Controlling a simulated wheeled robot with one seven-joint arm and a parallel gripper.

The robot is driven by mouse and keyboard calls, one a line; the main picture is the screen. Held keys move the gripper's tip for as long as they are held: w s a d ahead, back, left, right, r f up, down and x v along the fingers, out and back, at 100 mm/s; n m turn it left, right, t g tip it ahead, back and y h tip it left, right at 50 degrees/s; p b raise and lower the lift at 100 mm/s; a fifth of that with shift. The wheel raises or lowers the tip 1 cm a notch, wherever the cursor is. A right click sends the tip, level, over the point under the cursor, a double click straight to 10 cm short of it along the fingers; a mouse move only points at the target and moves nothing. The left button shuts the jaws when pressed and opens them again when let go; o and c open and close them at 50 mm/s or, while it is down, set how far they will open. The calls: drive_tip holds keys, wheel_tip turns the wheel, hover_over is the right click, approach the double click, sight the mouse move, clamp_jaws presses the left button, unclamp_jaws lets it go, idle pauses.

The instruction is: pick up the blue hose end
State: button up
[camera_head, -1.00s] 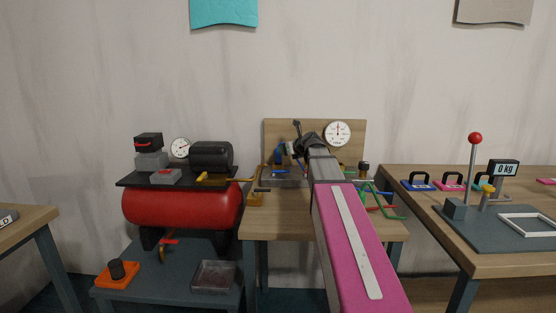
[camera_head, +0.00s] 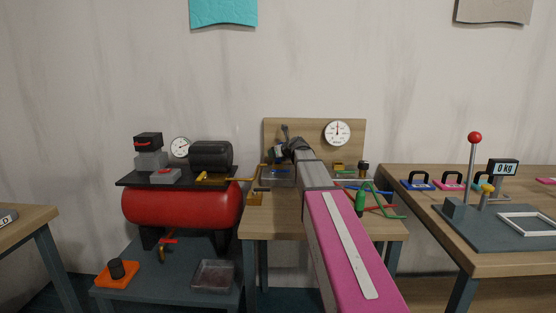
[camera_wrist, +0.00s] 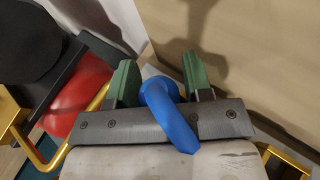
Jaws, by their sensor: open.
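In the wrist view, the blue hose end (camera_wrist: 168,112) is a thick curved blue piece. It lies between the two green fingertips of my gripper (camera_wrist: 159,66). The fingers are apart, with space showing beside the blue piece, so my gripper is open around it. Whether either finger touches it is hard to tell. In the head view, my gripper is small and mostly behind my arm, near the wooden backboard (camera_head: 312,129), and the hose end there cannot be made out clearly.
A white gauge (camera_head: 337,133) is on the backboard. Green and red tubes (camera_head: 386,206) lie right of my arm on the wooden table (camera_head: 270,222). A red compressor tank (camera_head: 182,207) stands to the left, with yellow pipes (camera_head: 262,172) between.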

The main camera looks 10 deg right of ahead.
drive_tip(key=c, duration=0.7)
drive_tip(key=shift+r, duration=0.1)
